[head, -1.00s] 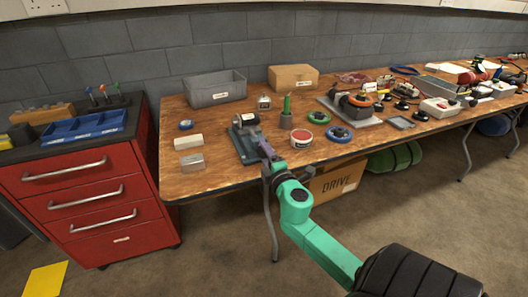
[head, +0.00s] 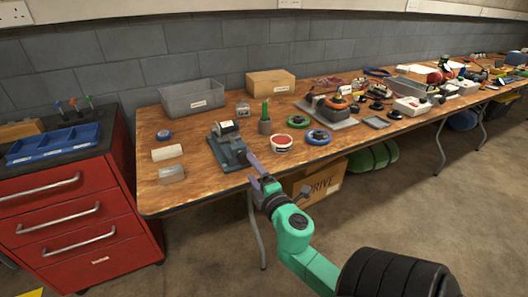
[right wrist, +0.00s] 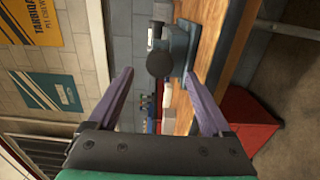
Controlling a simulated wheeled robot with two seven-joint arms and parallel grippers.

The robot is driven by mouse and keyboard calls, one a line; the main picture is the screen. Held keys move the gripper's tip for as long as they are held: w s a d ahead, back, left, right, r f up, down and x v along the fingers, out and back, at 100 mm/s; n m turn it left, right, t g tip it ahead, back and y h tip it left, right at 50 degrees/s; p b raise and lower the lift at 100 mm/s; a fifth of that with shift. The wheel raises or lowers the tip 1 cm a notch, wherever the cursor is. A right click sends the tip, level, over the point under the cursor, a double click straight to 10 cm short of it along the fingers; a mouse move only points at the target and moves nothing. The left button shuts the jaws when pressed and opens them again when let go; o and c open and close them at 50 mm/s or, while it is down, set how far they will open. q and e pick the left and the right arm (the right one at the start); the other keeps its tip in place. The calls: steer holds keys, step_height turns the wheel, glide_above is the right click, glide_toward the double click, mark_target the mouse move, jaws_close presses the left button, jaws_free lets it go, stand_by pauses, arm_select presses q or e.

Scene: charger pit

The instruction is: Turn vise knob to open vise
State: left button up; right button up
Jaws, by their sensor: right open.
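The grey-blue vise (head: 222,158) stands on the wooden workbench near its front edge, in the left part of the head view. Its round dark knob (right wrist: 159,63) shows in the right wrist view, in front of the vise body (right wrist: 180,45). My right gripper (head: 253,168) is just in front of the vise at the bench edge. Its purple fingers are wide apart and empty. In the right wrist view the knob appears between the fingertips of the gripper (right wrist: 158,73), a little beyond them; I see no contact. My left gripper is not in view.
A red drawer cabinet (head: 75,215) stands left of the bench. A white block (head: 167,153), a clear block (head: 171,174), a red-topped tub (head: 281,143) and a green-topped cup (head: 265,125) lie around the vise. A cardboard box (head: 322,183) is under the bench.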

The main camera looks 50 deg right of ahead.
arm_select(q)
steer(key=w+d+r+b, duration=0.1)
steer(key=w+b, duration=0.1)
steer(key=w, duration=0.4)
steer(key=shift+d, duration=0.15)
arm_select(e)
steer(key=v, duration=0.8)
